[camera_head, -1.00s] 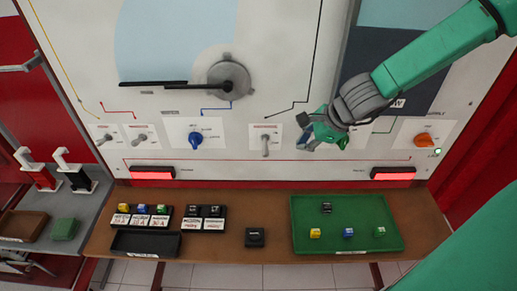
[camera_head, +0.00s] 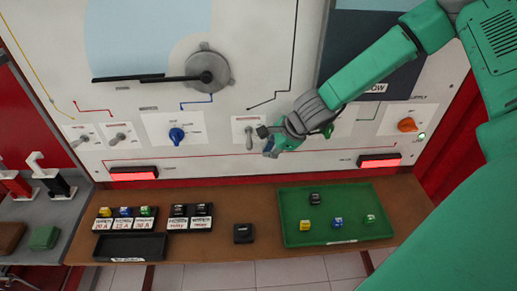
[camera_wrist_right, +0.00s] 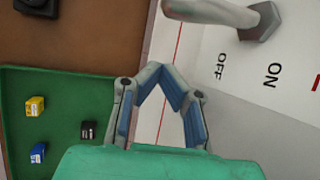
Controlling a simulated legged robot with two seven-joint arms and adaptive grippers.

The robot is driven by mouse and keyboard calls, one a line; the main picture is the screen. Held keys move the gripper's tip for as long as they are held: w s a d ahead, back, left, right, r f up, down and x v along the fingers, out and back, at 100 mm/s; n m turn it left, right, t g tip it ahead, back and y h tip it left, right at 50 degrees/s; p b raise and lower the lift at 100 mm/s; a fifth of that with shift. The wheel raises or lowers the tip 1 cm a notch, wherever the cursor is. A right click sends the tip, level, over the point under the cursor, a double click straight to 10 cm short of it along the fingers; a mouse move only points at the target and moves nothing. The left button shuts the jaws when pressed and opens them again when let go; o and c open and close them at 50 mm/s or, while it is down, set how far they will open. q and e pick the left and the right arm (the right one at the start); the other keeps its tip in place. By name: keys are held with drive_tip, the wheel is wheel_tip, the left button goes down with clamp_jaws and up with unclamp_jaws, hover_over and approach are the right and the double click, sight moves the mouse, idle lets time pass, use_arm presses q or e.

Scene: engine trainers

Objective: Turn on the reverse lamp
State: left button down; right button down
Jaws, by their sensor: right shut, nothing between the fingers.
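A grey toggle switch (camera_head: 248,137) sits on a white plate on the upright panel. Its lever (camera_wrist_right: 215,12) also shows at the top of the right wrist view, beside printed OFF and ON marks. My right gripper (camera_head: 268,142) is just right of this switch in the head view. Its fingers (camera_wrist_right: 165,75) are shut and empty, and they appear apart from the lever. Two rear light strips glow red, one at left (camera_head: 133,173) and one at right (camera_head: 379,160). The panel labels are too small to read, so I cannot tell which control is the reverse lamp's. My left gripper is out of view.
Other controls are a blue knob (camera_head: 177,136), an orange knob (camera_head: 407,125) and toggles (camera_head: 119,138) at left. Below, a brown shelf (camera_head: 262,207) holds a green tray (camera_head: 290,238) with several small blocks, a black tray (camera_head: 130,247) and a black block (camera_head: 243,233).

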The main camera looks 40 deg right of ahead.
sight(249, 140)
use_arm(q)
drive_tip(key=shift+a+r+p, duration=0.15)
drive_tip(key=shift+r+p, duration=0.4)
drive_tip(key=shift+p, duration=0.15)
use_arm(e)
drive_tip(key=a+r, duration=0.3)
drive_tip(key=shift+w+a, duration=0.15)
drive_tip(key=shift+w, duration=0.15)
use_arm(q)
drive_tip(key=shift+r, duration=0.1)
use_arm(e)
drive_tip(key=shift+d, duration=0.2)
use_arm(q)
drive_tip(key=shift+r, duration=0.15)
use_arm(e)
drive_tip(key=shift+a+r, duration=0.15)
drive_tip(key=shift+a, duration=0.05)
use_arm(q)
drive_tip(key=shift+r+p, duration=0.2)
drive_tip(key=shift+p, duration=0.25)
use_arm(e)
drive_tip(key=shift+s+r, duration=0.15)
drive_tip(key=shift+r, duration=0.05)
